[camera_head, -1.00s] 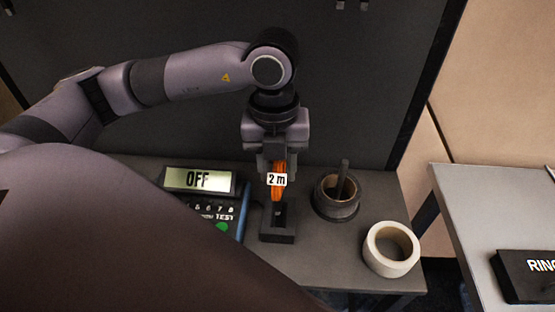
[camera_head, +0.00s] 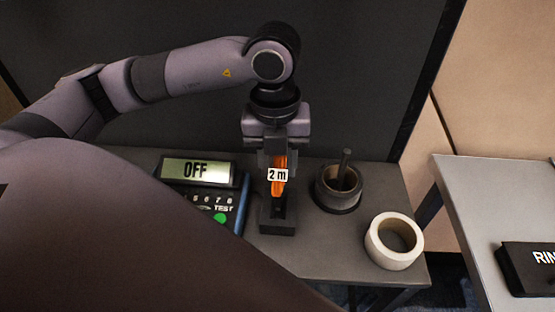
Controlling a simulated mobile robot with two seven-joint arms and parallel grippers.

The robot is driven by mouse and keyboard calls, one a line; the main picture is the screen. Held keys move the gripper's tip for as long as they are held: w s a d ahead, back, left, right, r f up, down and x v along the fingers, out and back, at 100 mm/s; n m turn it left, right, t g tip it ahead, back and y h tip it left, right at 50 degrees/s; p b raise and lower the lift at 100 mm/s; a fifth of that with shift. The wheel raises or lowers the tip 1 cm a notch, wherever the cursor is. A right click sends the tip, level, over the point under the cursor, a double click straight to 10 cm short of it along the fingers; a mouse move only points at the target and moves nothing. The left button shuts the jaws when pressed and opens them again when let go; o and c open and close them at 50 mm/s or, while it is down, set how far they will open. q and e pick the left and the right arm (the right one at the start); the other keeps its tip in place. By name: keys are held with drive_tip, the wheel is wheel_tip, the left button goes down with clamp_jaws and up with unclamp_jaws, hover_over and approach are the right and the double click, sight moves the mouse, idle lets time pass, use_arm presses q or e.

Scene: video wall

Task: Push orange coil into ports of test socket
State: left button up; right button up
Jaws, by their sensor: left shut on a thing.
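The orange coil (camera_head: 279,188) carries a white "2 m" label and hangs upright below my left gripper (camera_head: 278,162). My left gripper points straight down and is shut on the coil. The dark test socket (camera_head: 277,226) stands on the grey table directly under the coil. The coil's lower end overlaps the top of the socket in this view; I cannot tell whether it is inside the ports. My right gripper is not in view.
A tester (camera_head: 207,188) reading "OFF", with a green button, lies left of the socket. A dark round holder (camera_head: 338,197) with a rod in it and a white tape roll (camera_head: 394,241) stand to the right. Another table (camera_head: 480,200) is at far right.

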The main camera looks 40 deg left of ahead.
use_arm(q)
drive_tip(key=shift+f+b, duration=0.2)
drive_tip(key=shift+b, duration=0.1)
idle(0.4)
drive_tip(key=shift+f, duration=0.15)
idle(0.4)
drive_tip(key=shift+f+b, duration=0.1)
drive_tip(key=shift+b, duration=0.2)
drive_tip(key=shift+f+b, duration=0.35)
drive_tip(key=shift+f+b, duration=0.5)
drive_tip(key=shift+f, duration=0.2)
idle(0.6)
drive_tip(key=shift+f+b, duration=0.35)
drive_tip(key=shift+b, duration=0.25)
drive_tip(key=shift+f, duration=0.2)
